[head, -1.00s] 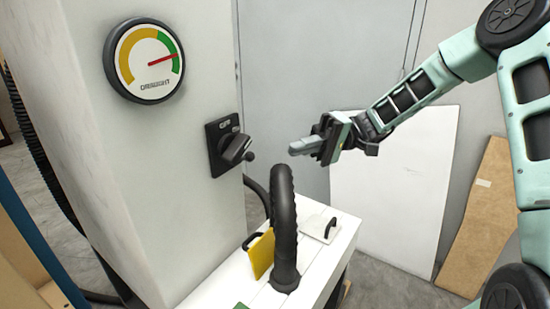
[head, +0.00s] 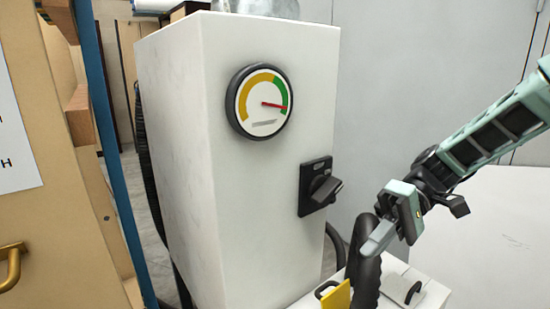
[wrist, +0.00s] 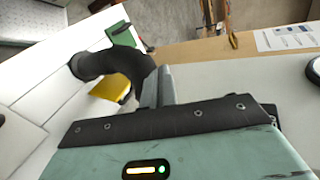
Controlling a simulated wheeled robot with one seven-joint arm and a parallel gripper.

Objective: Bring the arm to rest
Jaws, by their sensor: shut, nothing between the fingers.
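My gripper (head: 378,240) is shut and empty. In the head view it is at the right, in front of the upper part of a black curved hose (head: 368,272). I cannot tell whether they touch. In the wrist view the shut fingers (wrist: 158,88) point away beside the same hose (wrist: 112,65). My arm comes in from the right edge of the head view.
A white cabinet (head: 250,190) carries a round gauge (head: 259,101), its needle in the green, and a black rotary switch (head: 319,186). A yellow piece (head: 337,297) and a white handled plate (head: 403,290) are by the hose. A wooden door (head: 40,225) stands left.

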